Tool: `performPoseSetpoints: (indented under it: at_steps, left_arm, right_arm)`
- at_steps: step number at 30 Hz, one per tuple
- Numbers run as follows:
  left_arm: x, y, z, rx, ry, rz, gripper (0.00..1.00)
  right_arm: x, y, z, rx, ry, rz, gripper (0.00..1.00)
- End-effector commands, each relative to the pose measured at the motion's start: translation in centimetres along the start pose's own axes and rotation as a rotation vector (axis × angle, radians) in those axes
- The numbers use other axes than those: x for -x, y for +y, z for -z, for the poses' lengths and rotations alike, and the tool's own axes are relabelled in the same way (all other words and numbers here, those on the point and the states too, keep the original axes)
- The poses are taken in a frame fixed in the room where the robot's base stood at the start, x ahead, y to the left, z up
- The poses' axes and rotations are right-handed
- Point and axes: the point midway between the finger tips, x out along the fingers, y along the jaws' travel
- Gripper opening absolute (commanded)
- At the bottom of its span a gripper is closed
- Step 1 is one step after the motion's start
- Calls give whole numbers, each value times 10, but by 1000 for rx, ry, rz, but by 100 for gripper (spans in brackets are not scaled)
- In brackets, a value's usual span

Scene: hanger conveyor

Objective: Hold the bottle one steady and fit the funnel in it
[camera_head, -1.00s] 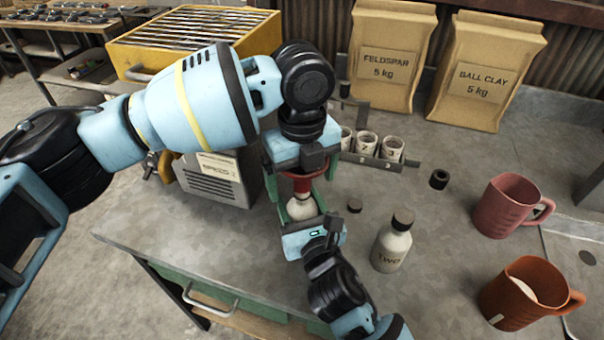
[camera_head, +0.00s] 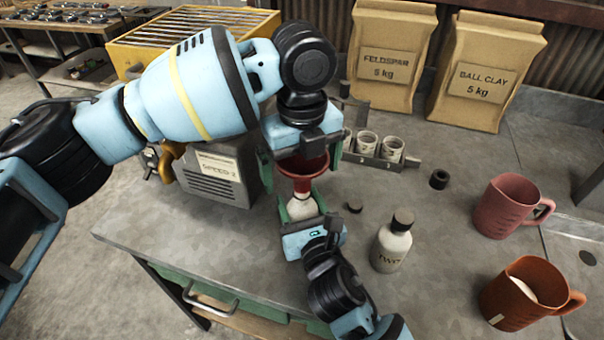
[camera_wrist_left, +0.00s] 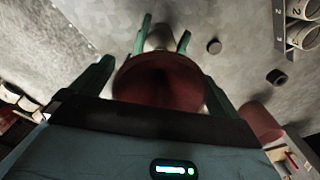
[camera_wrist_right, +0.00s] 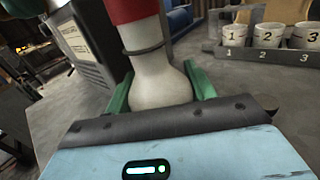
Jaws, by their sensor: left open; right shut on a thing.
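The dark red funnel (camera_head: 303,172) stands upright on the mouth of a pale bottle (camera_head: 302,208). In the right wrist view the funnel's red lower part (camera_wrist_right: 133,10) covers the top of the bottle's neck (camera_wrist_right: 145,65), so its spout is hidden. My left gripper (camera_head: 301,158) is open, its green fingers apart on either side of the funnel. The left wrist view looks down on the funnel's wide rim (camera_wrist_left: 160,82) between the spread fingers. My right gripper (camera_head: 301,212) is shut on the bottle's body and holds it upright. The bottle's label is hidden.
A capped bottle marked TWO (camera_head: 391,247) stands to the right. A small dark cap (camera_head: 353,207) lies nearby. A rack of numbered cups (camera_head: 378,150) is behind, and two mugs (camera_head: 510,205) (camera_head: 527,292) stand right. A grey machine (camera_head: 215,180) is left of the grippers.

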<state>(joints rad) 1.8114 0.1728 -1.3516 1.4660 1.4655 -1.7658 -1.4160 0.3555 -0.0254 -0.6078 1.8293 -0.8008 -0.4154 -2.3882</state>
Motion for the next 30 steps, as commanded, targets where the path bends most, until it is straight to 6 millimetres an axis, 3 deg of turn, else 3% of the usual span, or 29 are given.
performPoseSetpoints:
  at_steps: [6,13,19,30]
  left_arm:
    - [46,-1,0,0,-2,3,100]
    - [82,0,0,1,-2,2,100]
    - [94,0,0,0,-1,0,100]
    - [96,0,0,0,-1,1,100]
  right_arm:
    - [0,0,0,0,0,0,32]
    - [0,0,0,0,0,0,32]
    - [0,0,0,0,0,0,32]
    - [0,0,0,0,0,0,32]
